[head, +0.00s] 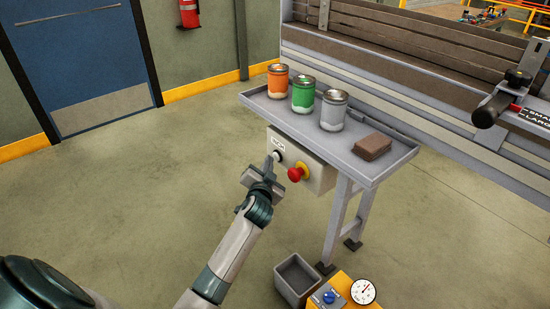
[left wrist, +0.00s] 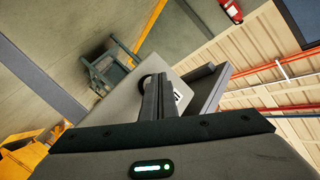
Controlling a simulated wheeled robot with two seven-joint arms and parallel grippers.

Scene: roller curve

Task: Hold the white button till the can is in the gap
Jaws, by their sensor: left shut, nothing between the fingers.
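My left gripper (head: 271,162) is shut and empty, its fingertips at the front of the grey control box (head: 316,172). It also shows in the left wrist view (left wrist: 158,98), fingers together and pointing at the box. The white button is mostly hidden by the fingertips at the box's left; I cannot tell whether it is pressed. A red mushroom button (head: 295,174) with a yellow collar is to the right. An orange can (head: 278,82), a green can (head: 303,94) and a grey can (head: 334,111) stand upright in a row on the grey shelf (head: 372,172). I cannot make out the gap.
A brown block (head: 372,147) lies on the shelf's right end. A grey bin (head: 297,280) and a yellow box with a dial (head: 362,291) are below. The floor at left is clear.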

